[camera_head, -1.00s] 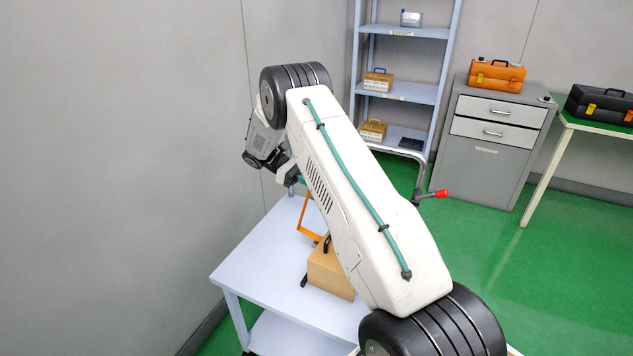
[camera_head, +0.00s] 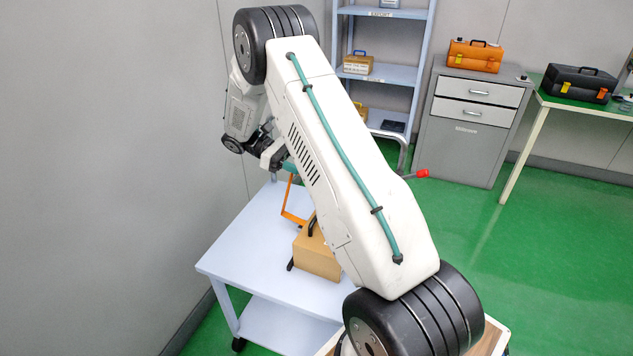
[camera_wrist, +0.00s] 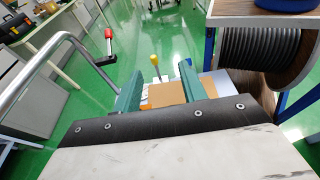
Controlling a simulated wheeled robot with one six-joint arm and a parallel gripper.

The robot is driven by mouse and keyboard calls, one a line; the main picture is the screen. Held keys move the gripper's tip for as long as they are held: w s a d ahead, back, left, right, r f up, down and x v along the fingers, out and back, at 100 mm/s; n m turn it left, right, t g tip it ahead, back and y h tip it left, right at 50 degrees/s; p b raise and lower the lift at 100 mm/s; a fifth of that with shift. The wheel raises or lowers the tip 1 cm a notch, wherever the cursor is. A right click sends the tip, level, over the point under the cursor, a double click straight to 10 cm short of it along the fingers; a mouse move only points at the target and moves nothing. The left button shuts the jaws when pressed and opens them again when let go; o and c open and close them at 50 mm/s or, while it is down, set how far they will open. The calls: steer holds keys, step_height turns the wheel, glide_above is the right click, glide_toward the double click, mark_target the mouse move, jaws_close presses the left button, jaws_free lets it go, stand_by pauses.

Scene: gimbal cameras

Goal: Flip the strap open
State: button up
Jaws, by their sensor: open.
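A brown box (camera_head: 318,259) sits on the pale cart table (camera_head: 240,262), partly hidden behind my arm. A thin orange bent piece (camera_head: 288,203) rises beside the box; I cannot tell whether it is the strap. Dark parts are on the box's side and top. In the wrist view, the brown box (camera_wrist: 166,94) and a little orange show between my fingers. My gripper (camera_wrist: 161,68) is open and empty, its teal fingers apart, apparently above the table. In the head view its fingers are mostly hidden by my arm.
A cable reel (camera_wrist: 262,52) is close on the right in the wrist view. A metal rail (camera_wrist: 45,60) and a red-ended lever (camera_wrist: 109,42) are at left. A shelf (camera_head: 385,73) and a grey cabinet (camera_head: 470,125) stand behind. The table's left part is clear.

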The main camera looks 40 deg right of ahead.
steer(key=s+a, duration=0.3)
steer(key=s, duration=0.6)
steer(key=shift+s+a+r, duration=0.2)
steer(key=shift+a+r, duration=0.1)
steer(key=shift+r, duration=0.15)
